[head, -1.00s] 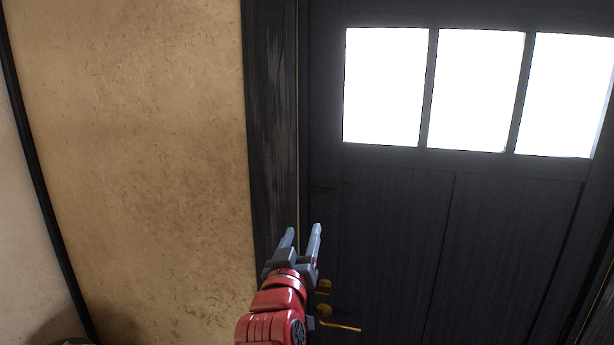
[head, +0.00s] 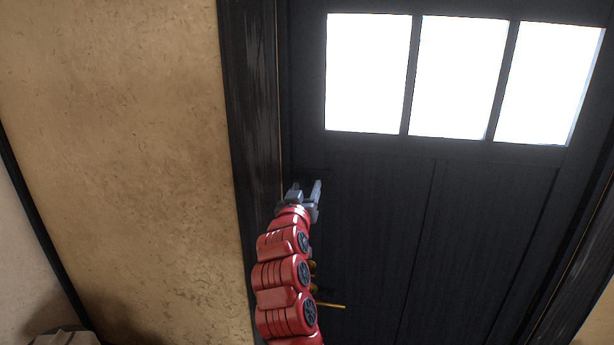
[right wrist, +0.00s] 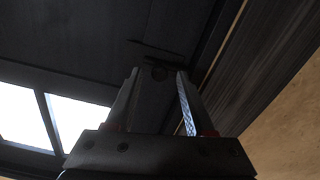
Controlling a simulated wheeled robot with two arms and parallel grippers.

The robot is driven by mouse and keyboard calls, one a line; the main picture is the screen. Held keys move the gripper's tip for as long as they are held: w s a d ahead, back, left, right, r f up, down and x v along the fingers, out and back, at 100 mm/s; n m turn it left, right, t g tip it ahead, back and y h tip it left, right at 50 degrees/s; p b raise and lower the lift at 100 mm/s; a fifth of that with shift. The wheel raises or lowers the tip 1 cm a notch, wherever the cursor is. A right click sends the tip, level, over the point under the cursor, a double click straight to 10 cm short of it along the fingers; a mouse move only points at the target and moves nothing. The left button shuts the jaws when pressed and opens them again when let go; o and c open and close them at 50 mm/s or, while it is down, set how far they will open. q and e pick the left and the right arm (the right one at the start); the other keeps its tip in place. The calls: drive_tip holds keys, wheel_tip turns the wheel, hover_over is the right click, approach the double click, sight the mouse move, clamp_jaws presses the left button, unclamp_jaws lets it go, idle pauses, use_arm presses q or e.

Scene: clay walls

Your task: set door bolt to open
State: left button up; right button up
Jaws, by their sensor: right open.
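The dark door (head: 380,220) has a dark bolt at its left edge, mostly lost in shadow and behind my gripper in the head view. In the right wrist view a thin dark bar (right wrist: 158,48), seemingly part of the bolt, lies just beyond the fingertips, with a small round dark shape between them. I cannot tell the bolt's position. My right gripper (head: 305,186) is open at the door's left edge; its two fingers also show in the right wrist view (right wrist: 158,74). I cannot tell whether they touch the bolt. My left gripper is not in view.
A brass door handle (head: 330,306) sticks out below, partly behind my right arm. The dark door frame (head: 250,120) and clay wall (head: 110,150) stand to the left. Bright window panes (head: 368,72) fill the door's upper part.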

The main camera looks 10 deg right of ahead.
drive_tip(key=shift+x, duration=1.3)
drive_tip(key=shift+c, duration=0.2)
clamp_jaws()
drive_tip(key=shift+s+f, duration=0.1)
